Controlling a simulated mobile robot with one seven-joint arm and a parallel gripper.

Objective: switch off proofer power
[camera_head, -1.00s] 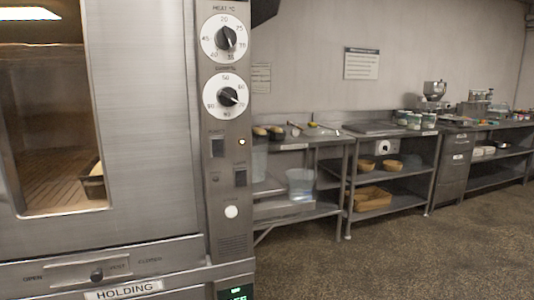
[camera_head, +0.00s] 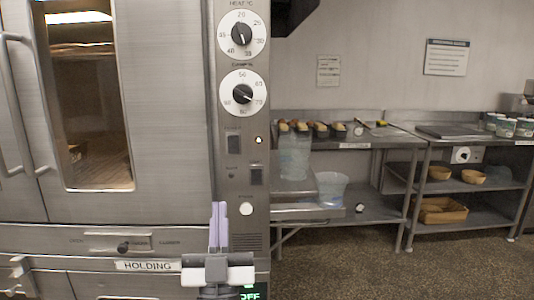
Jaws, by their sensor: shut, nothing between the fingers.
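The proofer is the tall steel cabinet (camera_head: 170,120) at the left, with a windowed door. Its control column carries a heat dial (camera_head: 241,34), a lower dial (camera_head: 243,93), a dark upper rocker switch (camera_head: 233,143) and a dark lower switch (camera_head: 257,175). A small pale indicator light (camera_head: 259,140) looks lit beside the upper switch. The switch labels are too small to read surely. My gripper (camera_head: 219,207) points upward in front of the column's lower part, its purple fingers shut and empty. Its tips are below the upper switch and left of the round white button (camera_head: 246,208), apparently apart from both.
A HOLDING label (camera_head: 148,265) and a slider vent (camera_head: 118,242) are on the cabinet below the door. A partly hidden green display (camera_head: 250,292) reads OFF. Steel tables (camera_head: 340,143) with bins and bowls stand to the right. The floor (camera_head: 400,275) before them is clear.

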